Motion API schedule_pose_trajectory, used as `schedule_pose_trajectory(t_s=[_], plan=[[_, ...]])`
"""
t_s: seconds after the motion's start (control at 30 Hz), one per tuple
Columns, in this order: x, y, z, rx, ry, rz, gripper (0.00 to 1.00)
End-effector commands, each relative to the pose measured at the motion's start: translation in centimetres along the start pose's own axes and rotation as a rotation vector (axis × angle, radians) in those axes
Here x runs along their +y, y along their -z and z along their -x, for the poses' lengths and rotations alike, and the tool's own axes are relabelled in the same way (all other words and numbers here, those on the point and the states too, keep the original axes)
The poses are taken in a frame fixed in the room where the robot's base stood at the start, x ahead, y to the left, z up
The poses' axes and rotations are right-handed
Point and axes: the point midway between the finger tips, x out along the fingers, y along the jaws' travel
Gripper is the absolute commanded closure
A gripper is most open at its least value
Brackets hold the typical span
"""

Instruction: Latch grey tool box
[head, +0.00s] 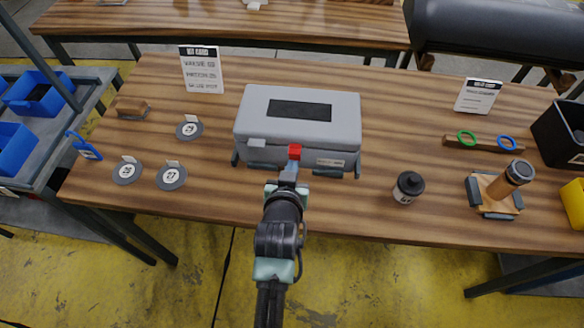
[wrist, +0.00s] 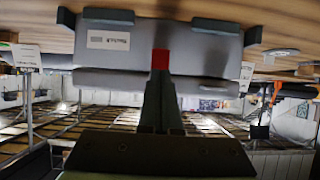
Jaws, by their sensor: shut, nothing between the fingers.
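The grey tool box (head: 340,110) stands on the wooden workbench, its lid down, with a dark panel on top. Its front also fills the upper wrist view (wrist: 200,55), which appears upside down. A small red piece (head: 294,152) shows at the middle of its front, near the lid seam; it shows in the wrist view too (wrist: 161,59). My gripper (head: 291,170) is shut and empty, its fingertips right at the red piece. I cannot tell whether they touch it. In the wrist view the fingers (wrist: 160,85) hide part of the box front.
A black-capped jar (head: 408,187) stands to the right of the box. Round numbered discs (head: 171,176) lie to the left. A wooden stand with a cylinder (head: 497,192) and a rack with green and blue rings (head: 480,144) are farther right. The bench behind the box is mostly clear.

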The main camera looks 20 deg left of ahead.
Motion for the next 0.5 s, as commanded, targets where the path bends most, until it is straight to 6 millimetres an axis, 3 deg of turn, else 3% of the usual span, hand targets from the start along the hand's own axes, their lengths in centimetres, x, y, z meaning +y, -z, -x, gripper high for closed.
schedule_pose_trajectory(t_s=[0.27,0.5], plan=[[0.0,0.0,0.3,-0.001,0.000,0.000,1.00],[0.0,-0.1,2.7,-0.002,0.000,-0.001,1.00]])
